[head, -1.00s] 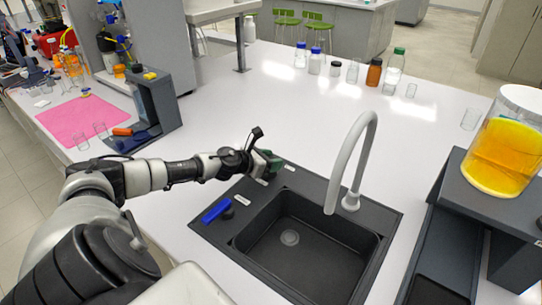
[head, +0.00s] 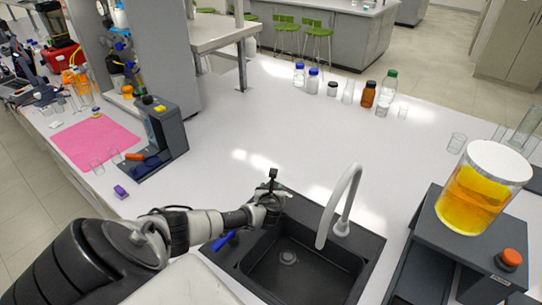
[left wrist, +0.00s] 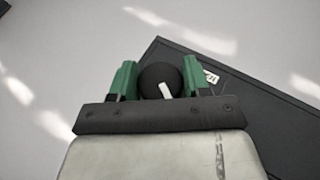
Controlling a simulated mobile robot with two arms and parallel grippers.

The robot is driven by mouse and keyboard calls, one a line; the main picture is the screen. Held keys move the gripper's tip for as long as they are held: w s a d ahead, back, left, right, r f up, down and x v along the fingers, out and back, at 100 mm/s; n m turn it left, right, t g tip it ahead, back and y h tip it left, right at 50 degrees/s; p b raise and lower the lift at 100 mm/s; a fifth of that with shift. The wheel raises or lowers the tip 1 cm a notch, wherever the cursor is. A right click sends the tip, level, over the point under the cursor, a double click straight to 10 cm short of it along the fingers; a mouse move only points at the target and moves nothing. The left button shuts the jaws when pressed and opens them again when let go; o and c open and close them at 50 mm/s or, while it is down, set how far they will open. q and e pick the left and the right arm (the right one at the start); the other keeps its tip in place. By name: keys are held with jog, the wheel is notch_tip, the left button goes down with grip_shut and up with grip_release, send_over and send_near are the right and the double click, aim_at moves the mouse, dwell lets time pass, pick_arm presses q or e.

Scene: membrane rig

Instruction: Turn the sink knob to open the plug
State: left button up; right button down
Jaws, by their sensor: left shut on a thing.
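The black sink (head: 325,285) is set into the white bench, with a pale curved faucet (head: 345,200) at its back right. A round drain plug (head: 288,257) lies on the basin floor; I cannot tell whether it is raised. My left gripper (head: 277,195) is at the sink's back left corner. In the left wrist view, my left gripper (left wrist: 160,72) has its green fingers shut on a round black knob (left wrist: 153,74) with a white pointer mark. A white label (left wrist: 211,77) is partly hidden beside it. In the head view the gripper hides the knob. My right gripper is not in view.
A blue object (head: 222,241) on the sink's left ledge is close to my left arm. Several bottles, one of them brown (head: 368,95), stand at the bench's back. A container of yellow liquid (head: 470,200) stands on a dark stand at right. The bench behind the sink is clear.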

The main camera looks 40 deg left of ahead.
pick_arm(q)
jog(key=shift+d+n+g+y, duration=0.1)
jog(key=shift+n+g+y, duration=0.7)
jog(key=shift+n+y, duration=0.15)
jog(key=shift+n+g+y, duration=0.55)
jog(key=shift+n+g, duration=0.25)
jog(key=shift+n, duration=0.15)
jog(key=n+g+b, duration=0.1)
jog(key=g, duration=0.1)
jog(key=n+g+y+b, duration=0.1)
jog(key=n+g, duration=0.1)
jog(key=shift+f+n+y, duration=0.15)
jog(key=shift+n+y, duration=0.15)
jog(key=n+g+b, duration=0.7)
jog(key=g+b, duration=0.2)
jog(key=b, duration=0.2)
jog(key=shift+n, duration=0.4)
jog(key=shift+r+n+g+h+b, duration=0.2)
jog(key=shift+n+g+h+b, duration=0.3)
jog(key=shift+h+b, duration=0.15)
jog(key=o, duration=0.9)
